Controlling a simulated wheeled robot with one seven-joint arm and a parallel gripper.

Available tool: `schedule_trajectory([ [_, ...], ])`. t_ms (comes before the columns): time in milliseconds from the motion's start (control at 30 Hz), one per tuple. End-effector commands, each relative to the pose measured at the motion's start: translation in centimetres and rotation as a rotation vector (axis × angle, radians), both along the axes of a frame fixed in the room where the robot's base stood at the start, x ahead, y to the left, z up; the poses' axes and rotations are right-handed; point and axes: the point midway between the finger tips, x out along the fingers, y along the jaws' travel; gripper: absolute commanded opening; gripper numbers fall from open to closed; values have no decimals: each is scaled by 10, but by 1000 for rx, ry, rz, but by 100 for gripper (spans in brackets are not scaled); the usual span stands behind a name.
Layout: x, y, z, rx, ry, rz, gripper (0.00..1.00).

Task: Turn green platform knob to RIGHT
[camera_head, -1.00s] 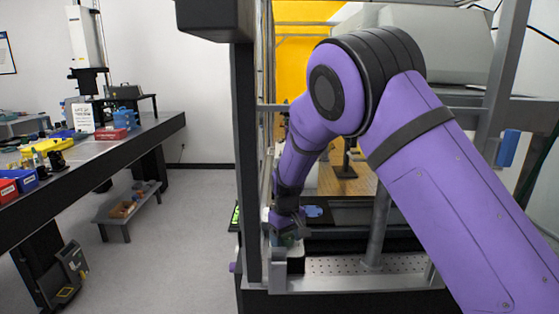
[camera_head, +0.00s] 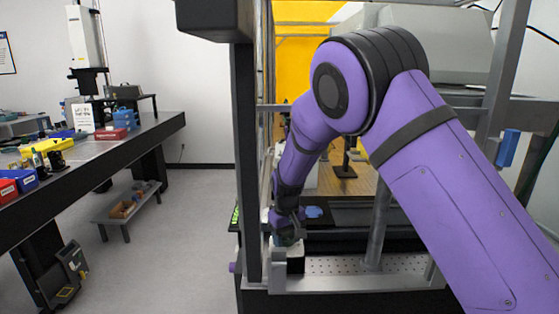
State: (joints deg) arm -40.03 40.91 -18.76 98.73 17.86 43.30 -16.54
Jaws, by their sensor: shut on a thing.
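My purple arm reaches into the framed machine, and my gripper (camera_head: 286,238) is at its lower end, just right of the dark vertical post. The gripper is small and partly dark in this view, and it is shut on a small green thing (camera_head: 289,241), which looks like the green platform knob. The knob sits at a pale block at the front left of the machine's platform. Most of the knob is hidden by the gripper, so its pointing direction cannot be told.
The dark post (camera_head: 251,160) stands close left of the gripper. A perforated metal plate (camera_head: 345,265) and a grey upright (camera_head: 378,225) are to the right. A blue piece (camera_head: 313,212) lies behind. A workbench (camera_head: 100,150) with bins is at the left, with open floor between.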

Motion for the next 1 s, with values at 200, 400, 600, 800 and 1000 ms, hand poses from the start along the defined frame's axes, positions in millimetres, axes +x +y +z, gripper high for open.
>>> schedule_trajectory([
  [200, 0, 0, -1, 0, 1, -259, 30],
  [400, 0, 0, -1, 0, 1, -500, 30],
  [600, 0, 0, 0, -1, 0, -724, 30],
  [800, 0, 0, 0, 0, 1, -805, 30],
  [1000, 0, 0, 0, 0, 1, -803, 57],
])
